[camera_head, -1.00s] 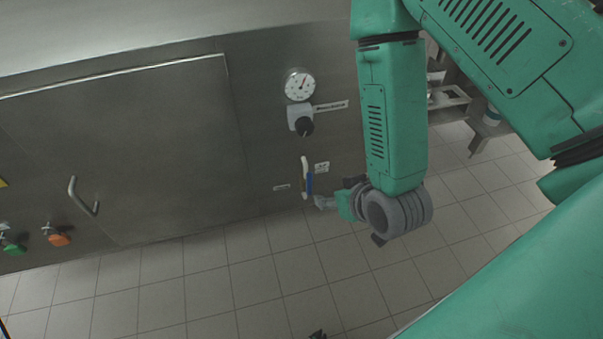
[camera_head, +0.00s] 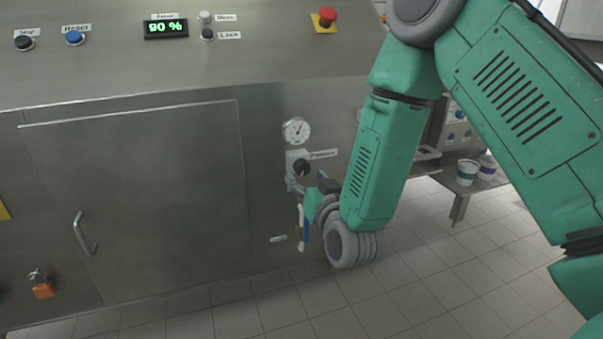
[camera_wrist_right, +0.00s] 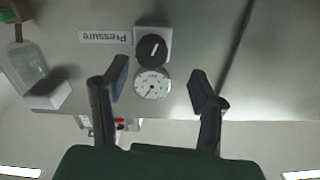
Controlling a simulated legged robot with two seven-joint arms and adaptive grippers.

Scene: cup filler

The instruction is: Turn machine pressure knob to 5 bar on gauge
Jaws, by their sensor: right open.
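The black pressure knob (camera_head: 302,167) sits on a grey block on the machine front, just below the round white gauge (camera_head: 296,130). My right gripper (camera_head: 309,184) is raised close to the knob, just below it in the head view. In the right wrist view, my right gripper (camera_wrist_right: 157,92) has its two fingers spread wide and empty. There the knob (camera_wrist_right: 153,48) with its white line and the gauge (camera_wrist_right: 151,84) with a red needle show beyond and between the fingers. The gauge's numbers are too small to read. My left gripper is not in view.
A panel door with a handle (camera_head: 84,233) is on the left. Buttons and a 90 % display (camera_head: 166,28) are on top. A side table (camera_head: 447,178) with cups stands at the right.

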